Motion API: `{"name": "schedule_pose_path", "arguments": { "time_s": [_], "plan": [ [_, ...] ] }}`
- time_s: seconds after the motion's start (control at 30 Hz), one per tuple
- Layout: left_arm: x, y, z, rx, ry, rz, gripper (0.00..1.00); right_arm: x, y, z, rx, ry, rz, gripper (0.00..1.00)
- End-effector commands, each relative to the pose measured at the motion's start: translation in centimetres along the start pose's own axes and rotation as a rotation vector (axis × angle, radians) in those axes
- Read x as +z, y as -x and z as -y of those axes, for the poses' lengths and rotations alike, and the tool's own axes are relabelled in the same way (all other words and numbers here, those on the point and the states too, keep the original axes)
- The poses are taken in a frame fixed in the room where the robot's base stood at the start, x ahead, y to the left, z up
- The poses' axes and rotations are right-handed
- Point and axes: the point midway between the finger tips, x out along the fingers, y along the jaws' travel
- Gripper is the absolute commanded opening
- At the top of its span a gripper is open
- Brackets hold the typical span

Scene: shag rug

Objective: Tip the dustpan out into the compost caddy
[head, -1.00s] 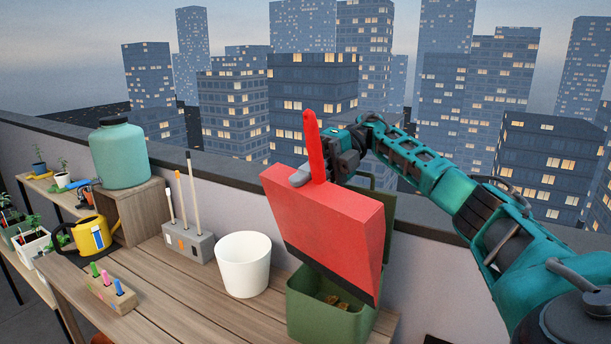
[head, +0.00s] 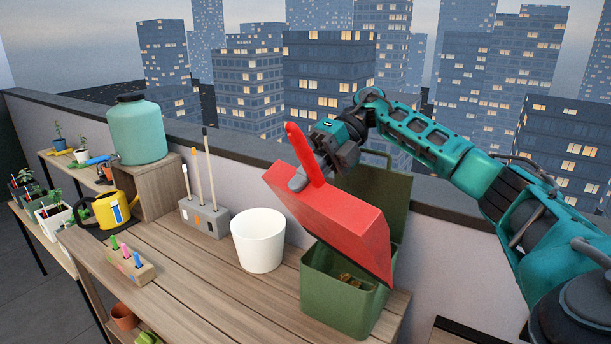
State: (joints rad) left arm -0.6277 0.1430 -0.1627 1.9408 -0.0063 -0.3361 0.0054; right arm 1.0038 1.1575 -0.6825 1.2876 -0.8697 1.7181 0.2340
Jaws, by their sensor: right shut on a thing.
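Some brown scraps (head: 355,284) show inside the caddy. The dustpan hides part of the opening, and its inside faces away from me. My left gripper is out of view.
A white pot (head: 258,242) stands just left of the caddy. A grey block with upright sticks (head: 204,218), a wooden block with coloured pegs (head: 130,266), a yellow watering can (head: 110,212) and a teal jar (head: 137,132) are farther left. The front middle tabletop is clear.

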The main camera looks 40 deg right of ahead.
Motion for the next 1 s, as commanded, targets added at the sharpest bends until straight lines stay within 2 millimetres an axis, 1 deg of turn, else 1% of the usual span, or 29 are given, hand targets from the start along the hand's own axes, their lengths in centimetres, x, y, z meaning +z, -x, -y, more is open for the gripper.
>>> {"name": "schedule_pose_path", "arguments": {
  "time_s": [1.0],
  "plan": [
    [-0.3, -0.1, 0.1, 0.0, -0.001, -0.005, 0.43, 0.0, -5.1, 0.8, -0.268, 0.001, -0.002, 0.0]
  ]
}}
